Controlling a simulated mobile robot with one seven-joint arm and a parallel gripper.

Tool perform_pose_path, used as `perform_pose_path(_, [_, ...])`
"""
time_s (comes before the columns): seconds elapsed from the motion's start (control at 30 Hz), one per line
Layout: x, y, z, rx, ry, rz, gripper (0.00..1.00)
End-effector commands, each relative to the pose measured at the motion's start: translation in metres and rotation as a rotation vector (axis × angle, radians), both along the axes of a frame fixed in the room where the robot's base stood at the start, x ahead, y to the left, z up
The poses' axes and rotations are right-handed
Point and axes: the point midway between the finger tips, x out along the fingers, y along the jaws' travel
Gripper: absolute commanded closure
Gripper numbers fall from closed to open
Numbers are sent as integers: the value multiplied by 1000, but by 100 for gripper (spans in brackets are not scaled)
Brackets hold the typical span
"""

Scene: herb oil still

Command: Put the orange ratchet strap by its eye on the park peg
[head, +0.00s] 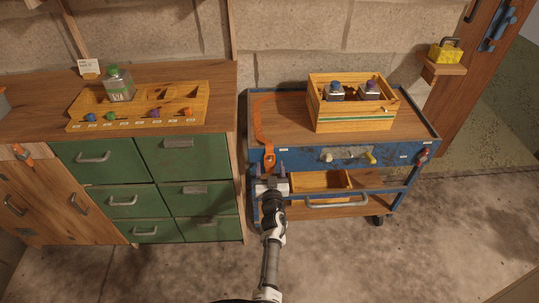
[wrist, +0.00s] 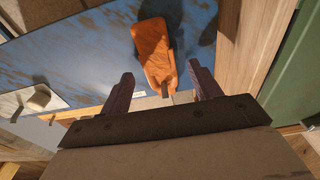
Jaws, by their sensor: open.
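The orange ratchet strap (head: 258,120) lies along the left end of the blue cart's top and hangs over its front edge. Its thicker orange lower end (wrist: 153,45) hangs against the blue front panel, with a small metal piece at the bottom. My gripper (head: 270,168) is open just in front of this end. In the wrist view its fingers (wrist: 160,74) stand on either side of the strap's lower tip, not closed on it. A pale peg on a light plate (head: 327,157) is on the panel to the right; it also shows in the wrist view (wrist: 38,100). I cannot make out the eye clearly.
A wooden crate with bottles (head: 350,118) stands on top. A shelf with an open wooden box (head: 320,181) is below. Green drawers (head: 178,157) stand close on the left.

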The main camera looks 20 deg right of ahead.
Motion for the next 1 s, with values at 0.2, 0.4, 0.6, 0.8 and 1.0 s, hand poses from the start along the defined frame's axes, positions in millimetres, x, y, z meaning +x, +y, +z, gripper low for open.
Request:
perform_pose_path(0.2, [-38,11,-5,2,4,0,37])
perform_pose_path(0.4, [-77,23,-8,1,2,1,37])
perform_pose_path(0.6, [-108,32,-12,0,1,1,37])
perform_pose_path(0.8, [-123,36,-12,0,1,0,37])
perform_pose_path(1.0, [-125,36,-12,0,0,0,37])
